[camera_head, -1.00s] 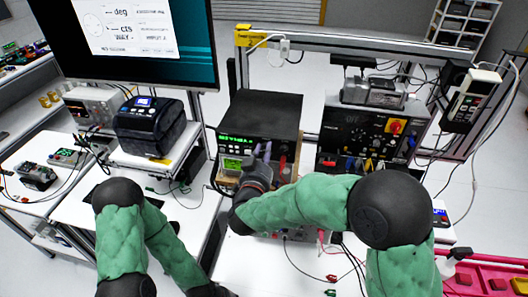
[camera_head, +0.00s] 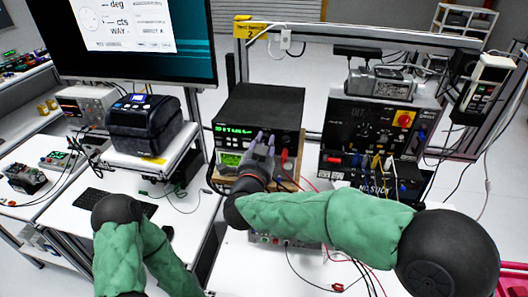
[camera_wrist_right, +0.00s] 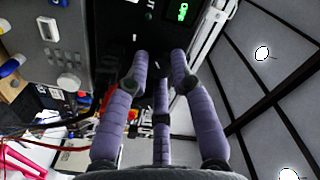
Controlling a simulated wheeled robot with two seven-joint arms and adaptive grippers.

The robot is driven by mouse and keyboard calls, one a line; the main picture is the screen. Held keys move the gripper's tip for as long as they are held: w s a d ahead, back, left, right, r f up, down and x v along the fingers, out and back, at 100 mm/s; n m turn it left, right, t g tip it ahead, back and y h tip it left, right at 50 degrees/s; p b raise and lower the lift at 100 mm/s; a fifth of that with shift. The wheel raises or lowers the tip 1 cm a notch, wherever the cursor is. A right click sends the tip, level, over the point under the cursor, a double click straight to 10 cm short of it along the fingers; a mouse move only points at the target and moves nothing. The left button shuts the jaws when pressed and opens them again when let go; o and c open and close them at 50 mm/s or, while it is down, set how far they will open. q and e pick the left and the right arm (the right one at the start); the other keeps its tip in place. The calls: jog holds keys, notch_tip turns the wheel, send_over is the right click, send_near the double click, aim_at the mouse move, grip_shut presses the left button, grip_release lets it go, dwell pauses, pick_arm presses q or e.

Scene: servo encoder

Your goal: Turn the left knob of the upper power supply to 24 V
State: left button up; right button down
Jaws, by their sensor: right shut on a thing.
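The upper power supply (camera_head: 262,103) is a black box with a lit green display (camera_head: 233,128), at the centre of the head view. My right gripper (camera_head: 263,138) is at its front panel, just right of the display. Its purple fingers are closed together on the panel and cover the left knob, which I cannot make out. In the right wrist view the fingers (camera_wrist_right: 160,62) reach the dark panel, with a green display (camera_wrist_right: 182,12) beyond them.
A lower unit with a green screen (camera_head: 230,160) sits under the supply. Red leads (camera_head: 284,158) hang right of my gripper. A black test panel (camera_head: 375,130) with cables stands to the right. A label printer (camera_head: 145,122) stands left; a metal frame rises behind.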

jog(key=shift+r+m+b, duration=0.1)
jog(key=shift+m+b, duration=0.45)
jog(key=shift+m, duration=0.15)
jog(key=shift+r, duration=0.1)
jog(key=c, duration=1.3)
grip_release()
jog(key=shift+c, duration=0.2)
jog(key=shift+d, duration=0.1)
jog(key=shift+s+a, duration=0.2)
jog(key=shift+s, duration=0.15)
jog(key=s+a, duration=0.2)
jog(key=s, duration=0.9)
